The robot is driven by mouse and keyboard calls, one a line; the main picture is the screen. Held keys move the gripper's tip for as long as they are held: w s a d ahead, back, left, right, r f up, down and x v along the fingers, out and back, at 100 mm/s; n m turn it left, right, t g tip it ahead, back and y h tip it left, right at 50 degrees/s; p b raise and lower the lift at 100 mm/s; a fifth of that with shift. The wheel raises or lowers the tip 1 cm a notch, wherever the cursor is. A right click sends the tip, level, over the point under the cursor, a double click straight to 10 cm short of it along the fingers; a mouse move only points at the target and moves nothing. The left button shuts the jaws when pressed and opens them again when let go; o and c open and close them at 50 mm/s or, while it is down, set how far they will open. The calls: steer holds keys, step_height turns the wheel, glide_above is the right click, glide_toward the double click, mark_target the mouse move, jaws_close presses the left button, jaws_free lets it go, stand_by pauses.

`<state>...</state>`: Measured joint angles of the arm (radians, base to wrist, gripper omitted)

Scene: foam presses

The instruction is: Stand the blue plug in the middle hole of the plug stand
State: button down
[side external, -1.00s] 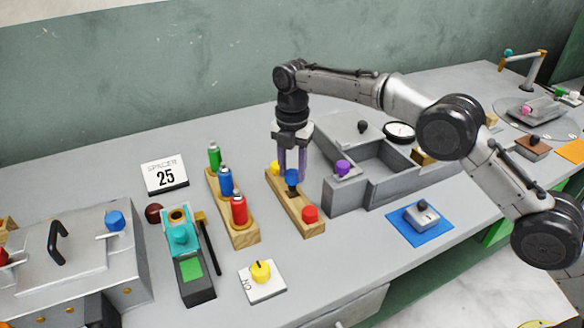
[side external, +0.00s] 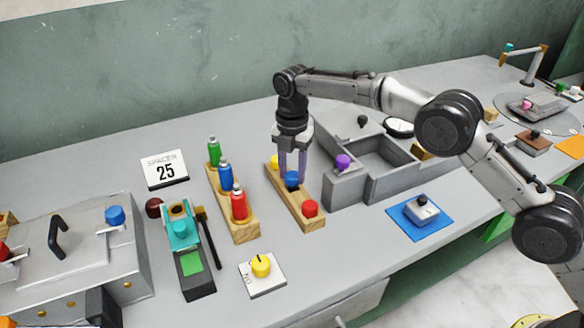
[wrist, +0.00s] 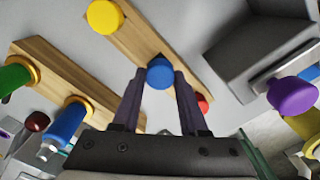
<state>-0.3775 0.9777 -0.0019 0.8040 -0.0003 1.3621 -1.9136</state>
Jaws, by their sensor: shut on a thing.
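The plug stand (side external: 286,202) is a long wooden block on the bench. A yellow plug (side external: 273,162) stands at its far end and a red plug (side external: 310,208) at its near end. The blue plug (side external: 292,180) is between them, at the middle of the stand, with its head low to the wood and no stem showing below it. My gripper (side external: 293,174) points down and is shut on the blue plug. In the wrist view the blue head (wrist: 159,74) is between the two fingertips, over the stand (wrist: 138,38). The middle hole itself is hidden.
A wooden rack (side external: 245,230) with green, blue and red bottles stands left of the stand. A grey walled fixture (side external: 345,190) with a purple knob (side external: 343,162) is close on the right. A blue mat (side external: 407,228) lies further right.

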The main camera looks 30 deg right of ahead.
mark_target(291, 175)
steer(key=shift+f, duration=0.75)
steer(key=shift+c, duration=1.8)
jaws_free()
steer(key=shift+r, duration=0.1)
step_height(291, 175, up, 12)
steer(key=shift+d, duration=0.1)
